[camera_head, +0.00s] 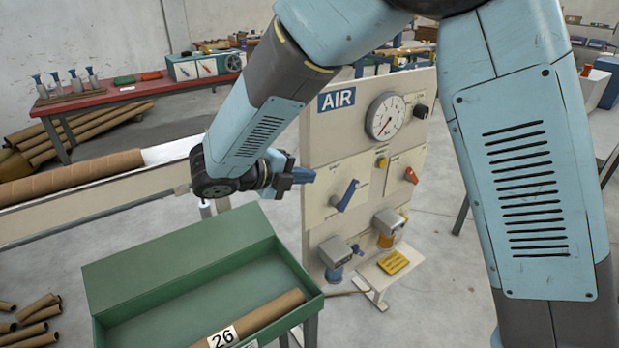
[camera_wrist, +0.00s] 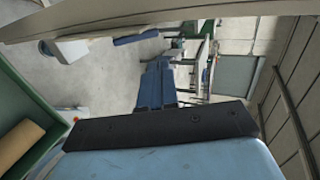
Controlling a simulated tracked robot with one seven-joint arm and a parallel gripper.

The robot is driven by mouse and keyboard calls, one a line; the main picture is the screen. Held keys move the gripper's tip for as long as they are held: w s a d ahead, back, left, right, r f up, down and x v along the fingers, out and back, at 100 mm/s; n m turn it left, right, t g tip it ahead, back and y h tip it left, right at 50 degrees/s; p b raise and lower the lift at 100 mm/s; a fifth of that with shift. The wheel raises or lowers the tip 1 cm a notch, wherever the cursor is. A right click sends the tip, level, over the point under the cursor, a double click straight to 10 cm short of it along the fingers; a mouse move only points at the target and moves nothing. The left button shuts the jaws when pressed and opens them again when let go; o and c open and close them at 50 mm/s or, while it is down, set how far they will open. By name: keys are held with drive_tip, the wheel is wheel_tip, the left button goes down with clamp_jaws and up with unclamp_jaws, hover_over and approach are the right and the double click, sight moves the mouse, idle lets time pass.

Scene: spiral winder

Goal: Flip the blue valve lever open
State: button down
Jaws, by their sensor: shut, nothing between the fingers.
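The blue valve lever (camera_head: 347,196) is on the pale AIR panel (camera_head: 325,142), below the gauge. It slants from upper right to lower left. My gripper (camera_head: 312,175) is shut and empty, to the left of the lever and a little higher in the head view. A gap shows between its blue fingertips and the lever there. The wrist view shows the closed blue fingers (camera_wrist: 160,65) in the middle. A blue bar (camera_wrist: 135,39) beyond them, near the panel edge along the top, looks like the lever and appears apart from the fingers.
Two regulators (camera_head: 337,252) (camera_head: 388,222) sit below. A green tray (camera_head: 180,258) with a cardboard tube stands under my arm. A conveyor rail (camera_head: 95,207) lies left.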

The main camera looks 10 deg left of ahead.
drive_tip(key=shift+d, duration=0.1)
drive_tip(key=d+r+n+g+y, duration=0.1)
drive_tip(key=d+r+n+y, duration=0.1)
drive_tip(key=n, duration=0.9)
drive_tip(key=w+d+r+n+g+y, duration=0.1)
drive_tip(key=n+y, duration=0.3)
drive_tip(key=n, duration=0.8)
drive_tip(key=d+r+n+g+y, duration=0.2)
drive_tip(key=d+n+y, duration=0.1)
drive_tip(key=n, duration=0.9)
drive_tip(key=shift+w+d+r, duration=0.3)
drive_tip(key=shift+w+d, duration=0.05)
drive_tip(key=shift+d, duration=0.25)
